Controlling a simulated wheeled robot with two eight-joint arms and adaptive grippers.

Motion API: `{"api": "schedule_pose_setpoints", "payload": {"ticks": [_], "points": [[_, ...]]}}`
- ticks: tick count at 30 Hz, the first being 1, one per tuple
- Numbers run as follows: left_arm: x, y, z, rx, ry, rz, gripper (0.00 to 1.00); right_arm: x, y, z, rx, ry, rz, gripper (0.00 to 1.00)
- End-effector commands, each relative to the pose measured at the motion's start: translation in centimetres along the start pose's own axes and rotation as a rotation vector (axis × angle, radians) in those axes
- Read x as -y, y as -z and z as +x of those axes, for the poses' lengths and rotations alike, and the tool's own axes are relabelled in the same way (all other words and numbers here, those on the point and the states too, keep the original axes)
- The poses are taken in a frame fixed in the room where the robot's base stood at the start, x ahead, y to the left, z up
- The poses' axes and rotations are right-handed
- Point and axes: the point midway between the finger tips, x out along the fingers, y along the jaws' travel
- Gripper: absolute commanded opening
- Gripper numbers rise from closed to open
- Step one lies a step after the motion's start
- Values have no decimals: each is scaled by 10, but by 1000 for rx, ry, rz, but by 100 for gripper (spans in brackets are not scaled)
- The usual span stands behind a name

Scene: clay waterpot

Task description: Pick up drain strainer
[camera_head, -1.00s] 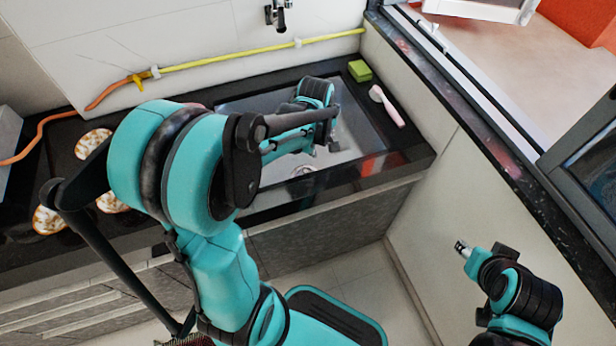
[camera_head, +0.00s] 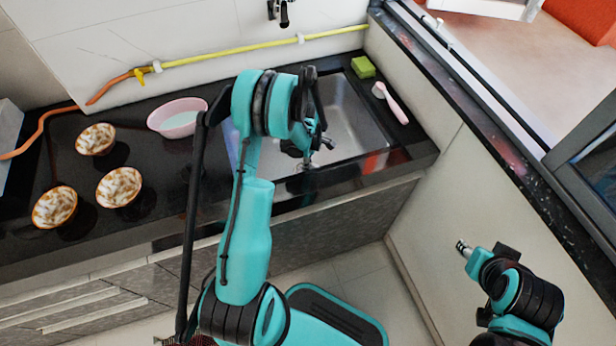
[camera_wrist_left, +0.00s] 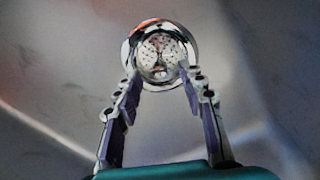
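The drain strainer (camera_wrist_left: 160,52) is a round, shiny metal piece with a perforated centre, in the sink (camera_head: 355,125) floor. In the left wrist view my left gripper (camera_wrist_left: 160,82) is open. Its two fingertips are apart and overlap the lower left and lower right of the strainer in the picture. I cannot tell whether they touch it. My right gripper (camera_head: 463,249) is at the lower right, away from the counter; its fingers are too small to read.
A green sponge (camera_head: 363,67) and a pink-handled brush (camera_head: 392,103) lie right of the sink. A pink bowl (camera_head: 177,118) and patterned bowls (camera_head: 119,187) stand on the dark counter to the left. The faucet (camera_head: 280,12) and a yellow hose (camera_head: 235,53) are along the wall.

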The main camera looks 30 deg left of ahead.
Motion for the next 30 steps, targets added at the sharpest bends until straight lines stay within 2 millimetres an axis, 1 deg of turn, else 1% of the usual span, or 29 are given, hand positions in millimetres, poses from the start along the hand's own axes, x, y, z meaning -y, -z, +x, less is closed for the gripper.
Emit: {"api": "schedule_pose_setpoints", "payload": {"ticks": [1,3,5,7,12,13,14,15,17,18,26,28,30], "points": [[0,1,14,0,0,0,40,0,-6,9,0,0,0,40],[0,1,25,0,0,1,40,0,-10,13,0,0,0,40],[0,1,32,0,0,1,40,0,-11,16,0,0,0,40],[0,1,35,0,0,1,40,0,-12,16,0,0,0,40],[0,1,33,0,-1,1,40,0,-11,15,0,0,0,40],[0,1,33,0,-1,1,37,0,-11,15,0,0,0,40],[0,1,33,0,-1,1,29,0,-11,15,0,0,0,40],[0,1,33,0,-1,1,19,0,-11,15,0,0,0,40],[0,1,33,0,-1,1,3,0,-11,15,0,0,0,40],[0,1,33,0,-1,2,0,0,-11,15,0,0,0,40],[0,1,33,0,-1,2,0,0,-11,15,0,0,0,40],[0,1,30,0,-1,2,0,0,-10,14,0,0,0,40],[0,1,24,0,-1,2,0,0,-8,11,0,0,0,40]]}}
